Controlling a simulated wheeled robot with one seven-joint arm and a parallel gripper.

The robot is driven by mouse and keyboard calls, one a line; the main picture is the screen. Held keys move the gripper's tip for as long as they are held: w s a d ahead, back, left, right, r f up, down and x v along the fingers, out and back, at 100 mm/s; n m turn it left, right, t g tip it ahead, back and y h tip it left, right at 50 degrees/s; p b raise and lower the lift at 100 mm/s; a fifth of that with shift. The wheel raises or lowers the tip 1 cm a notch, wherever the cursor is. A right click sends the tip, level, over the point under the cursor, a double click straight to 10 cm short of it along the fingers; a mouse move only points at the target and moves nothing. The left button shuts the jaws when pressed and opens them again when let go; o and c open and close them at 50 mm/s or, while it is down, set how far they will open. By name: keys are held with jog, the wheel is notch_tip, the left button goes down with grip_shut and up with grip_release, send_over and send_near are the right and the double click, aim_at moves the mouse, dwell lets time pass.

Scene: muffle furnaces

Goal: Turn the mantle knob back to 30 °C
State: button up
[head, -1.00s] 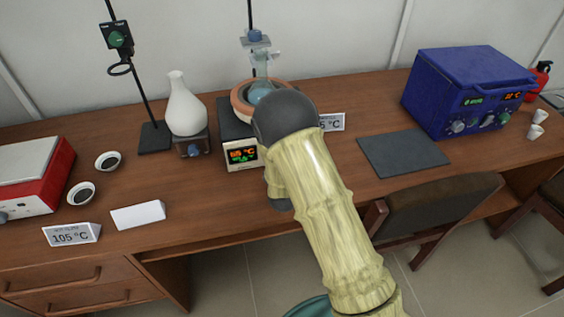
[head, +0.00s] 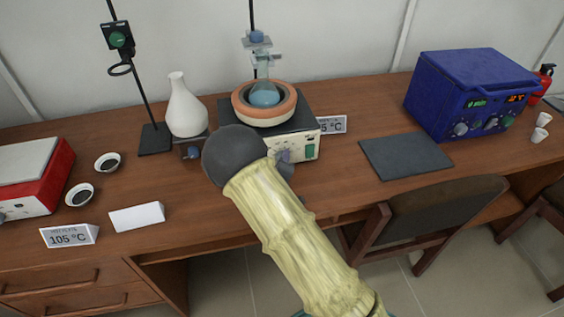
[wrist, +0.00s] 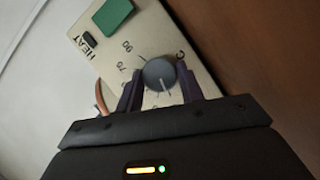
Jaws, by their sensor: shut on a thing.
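The heating mantle (head: 308,146) stands on the wooden bench with an orange-brown bowl holding a flask of blue liquid (head: 265,97). Its grey round knob (wrist: 159,74) is on the cream front panel (wrist: 140,31), which shows a printed scale, the word HEAT and a green switch (wrist: 112,16). In the wrist view my gripper (wrist: 158,84) is shut on the knob, one dark finger on each side. The knob's exact setting is too small to read.
A white flask (head: 186,108) stands left of the mantle. A blue furnace (head: 470,90) and a dark mat (head: 405,156) are to the right. A 105 °C sign (head: 69,236) and small dishes (head: 107,162) are at the left. A chair (head: 435,222) stands at the bench's front.

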jog(key=shift+s+f, duration=0.15)
jog(key=shift+f, duration=0.05)
jog(key=o, duration=0.8)
jog(key=shift+o, duration=0.9)
jog(key=shift+r, duration=0.15)
jog(key=s+r, duration=0.1)
jog(key=s, duration=0.4)
jog(key=s+a+r, duration=0.1)
jog(key=s, duration=0.5)
jog(key=s+r, duration=0.1)
jog(key=s, duration=0.5)
jog(key=shift+a+b, duration=0.2)
jog(key=shift+b, duration=0.1)
jog(key=shift+d+f, duration=0.1)
